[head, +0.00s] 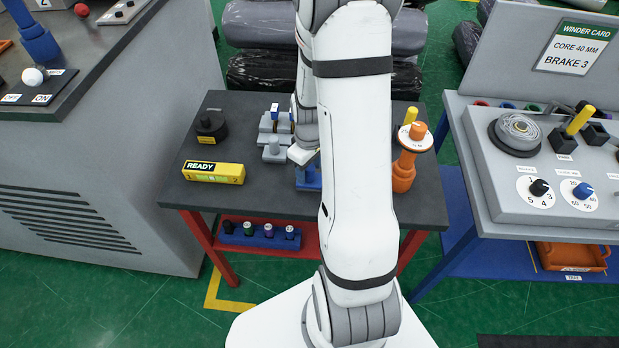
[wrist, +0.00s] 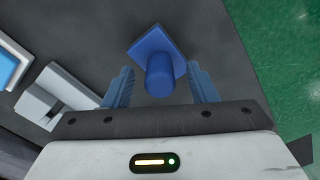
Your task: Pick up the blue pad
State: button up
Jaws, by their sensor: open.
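The blue pad (wrist: 147,47) lies on the dark table top in the wrist view, a square blue plate with a round blue knob (wrist: 159,78) on it. My gripper (wrist: 163,80) is open, with one light blue finger on each side of the knob and a gap to each. I cannot tell how far above the table the fingertips are. In the head view the blue pad (head: 309,181) shows only in part at the middle of the table, beside my arm, which hides the rest.
The dark table (head: 262,197) also bears a yellow READY block (head: 213,172), a black round item (head: 210,125), grey blocks (head: 273,151) and an orange stand (head: 404,172). A grey control panel (head: 540,165) stands at right.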

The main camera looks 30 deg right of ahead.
jog(key=shift+c, duration=0.5)
grip_shut()
notch_tip(320, 180, up, 10)
jog(key=shift+r+b, duration=0.1)
jog(key=shift+b, duration=0.55)
jog(key=c, duration=0.5)
grip_release()
jog(key=shift+c, duration=0.2)
jog(key=c, duration=0.3)
